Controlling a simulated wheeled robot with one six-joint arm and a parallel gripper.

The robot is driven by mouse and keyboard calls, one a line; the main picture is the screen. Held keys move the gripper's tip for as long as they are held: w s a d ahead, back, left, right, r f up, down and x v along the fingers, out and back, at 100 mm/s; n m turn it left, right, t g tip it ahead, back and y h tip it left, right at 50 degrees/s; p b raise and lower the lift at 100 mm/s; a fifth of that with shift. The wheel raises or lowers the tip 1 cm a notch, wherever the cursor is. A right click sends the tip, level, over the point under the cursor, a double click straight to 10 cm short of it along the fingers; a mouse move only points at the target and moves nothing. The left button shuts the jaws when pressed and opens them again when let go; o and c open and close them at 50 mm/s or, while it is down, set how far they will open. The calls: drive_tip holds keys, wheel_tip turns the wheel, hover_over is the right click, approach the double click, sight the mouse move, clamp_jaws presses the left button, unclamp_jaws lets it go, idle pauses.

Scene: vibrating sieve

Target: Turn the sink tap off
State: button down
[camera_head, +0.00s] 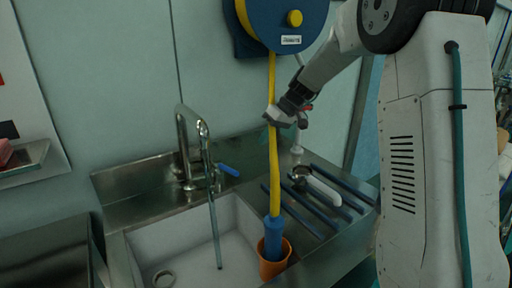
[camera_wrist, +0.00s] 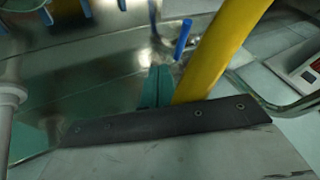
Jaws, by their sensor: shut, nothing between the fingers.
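The steel sink tap (camera_head: 182,140) stands at the back of the sink with its curved spout over the basin. A thin stream, apparently running water (camera_head: 215,235), falls from it into the basin. Its blue lever (camera_head: 229,169) sticks out to the right of the tap base. In the wrist view the blue lever (camera_wrist: 183,38) shows just beyond my teal fingertips. My gripper (camera_wrist: 155,88) is shut and empty, apart from the lever. In the head view my gripper (camera_head: 268,118) is above and right of the lever, partly hidden behind the yellow hose.
A yellow hose (camera_head: 272,150) hangs from a blue reel (camera_head: 285,22), close beside my gripper, into an orange cup (camera_head: 274,262). A hand shower (camera_head: 318,187) and dark bars lie on the drainboard at right. A wall stands close behind the sink.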

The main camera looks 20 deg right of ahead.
sight(226, 168)
drive_tip(key=a+f, duration=0.8)
drive_tip(key=shift+a, duration=0.1)
idle(0.3)
